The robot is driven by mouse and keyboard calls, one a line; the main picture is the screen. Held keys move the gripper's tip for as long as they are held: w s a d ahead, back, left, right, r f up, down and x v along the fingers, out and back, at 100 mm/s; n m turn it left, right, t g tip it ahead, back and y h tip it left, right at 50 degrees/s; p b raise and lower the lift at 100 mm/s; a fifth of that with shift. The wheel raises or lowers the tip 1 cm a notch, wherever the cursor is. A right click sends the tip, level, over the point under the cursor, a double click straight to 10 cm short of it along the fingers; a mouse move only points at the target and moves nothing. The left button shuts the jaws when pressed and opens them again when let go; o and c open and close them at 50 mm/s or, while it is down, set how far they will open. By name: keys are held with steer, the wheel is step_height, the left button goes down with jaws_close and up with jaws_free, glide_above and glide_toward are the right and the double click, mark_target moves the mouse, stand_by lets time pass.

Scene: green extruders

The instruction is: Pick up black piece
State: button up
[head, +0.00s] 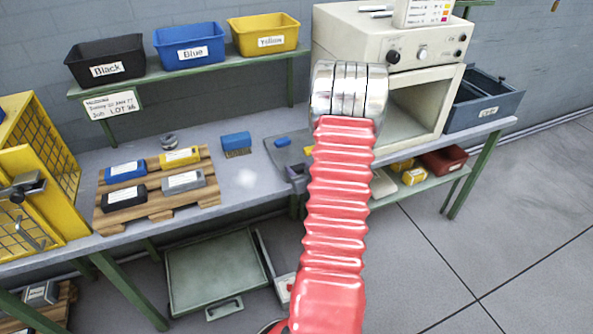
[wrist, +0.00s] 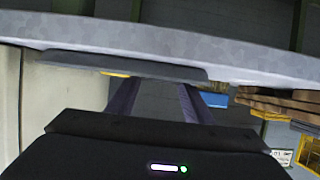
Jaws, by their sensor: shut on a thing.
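The black piece (head: 124,198), a dark block with a white label, lies on the front left of the wooden pallet (head: 160,206) on the bench. My gripper (wrist: 157,92) is far to the right of it, at the bench's front edge by the grey plate (head: 288,156). In the head view my red arm hides most of the gripper; only a purple-grey part shows beside the arm.
Blue, yellow and grey pieces share the pallet. A blue block (head: 236,142) lies on the bench (head: 250,186). A cream oven (head: 398,60) stands behind my arm. Black, blue and yellow bins line the shelf. A yellow cage (head: 40,150) stands at the left.

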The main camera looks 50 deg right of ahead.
steer(key=shift+r, duration=0.15)
steer(key=shift+c, duration=0.5)
step_height(320, 180, up, 10)
stand_by(0.3)
stand_by(0.4)
steer(key=shift+s, duration=0.1)
stand_by(1.2)
